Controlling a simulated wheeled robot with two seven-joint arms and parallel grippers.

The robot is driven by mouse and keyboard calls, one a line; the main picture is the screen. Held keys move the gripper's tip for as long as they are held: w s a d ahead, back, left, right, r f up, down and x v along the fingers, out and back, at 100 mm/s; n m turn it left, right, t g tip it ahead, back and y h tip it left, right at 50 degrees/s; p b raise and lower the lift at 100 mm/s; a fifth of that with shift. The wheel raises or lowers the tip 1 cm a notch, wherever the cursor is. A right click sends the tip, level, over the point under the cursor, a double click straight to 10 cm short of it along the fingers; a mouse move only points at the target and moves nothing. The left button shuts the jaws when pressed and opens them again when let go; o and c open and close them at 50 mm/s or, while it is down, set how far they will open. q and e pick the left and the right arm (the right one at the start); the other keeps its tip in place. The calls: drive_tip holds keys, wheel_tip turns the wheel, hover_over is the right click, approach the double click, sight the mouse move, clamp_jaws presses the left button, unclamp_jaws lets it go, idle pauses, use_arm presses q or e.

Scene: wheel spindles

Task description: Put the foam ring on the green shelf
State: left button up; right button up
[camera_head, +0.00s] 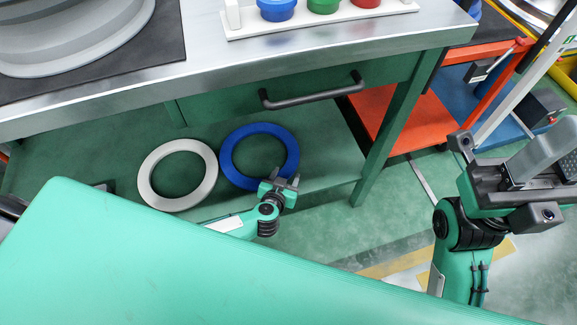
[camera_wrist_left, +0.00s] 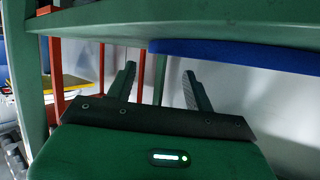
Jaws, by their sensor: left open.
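Two rings lie flat and side by side on the green shelf (camera_head: 335,165) under the workbench: a white ring (camera_head: 152,196) on the left and a blue ring (camera_head: 228,158) on the right. I cannot tell by look which is foam. My left gripper (camera_head: 286,182) is open at the blue ring's near right edge, with nothing visibly held. In the left wrist view a blue edge (camera_wrist_left: 240,55), likely the blue ring, shows beyond the open fingers (camera_wrist_left: 158,85). My right gripper (camera_head: 540,165) is at the right; its finger opening is unclear.
The workbench (camera_head: 200,60) overhangs the shelf, with a drawer handle (camera_head: 312,91) at its front. A bench leg (camera_head: 395,130) stands to the right of the shelf. A white rack (camera_head: 320,22) with coloured parts stands on top. An orange cart (camera_head: 405,118) is beyond the leg.

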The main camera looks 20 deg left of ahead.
use_arm(q)
drive_tip(key=p+v, duration=0.2)
drive_tip(key=v, duration=0.5)
drive_tip(key=shift+p, duration=0.3)
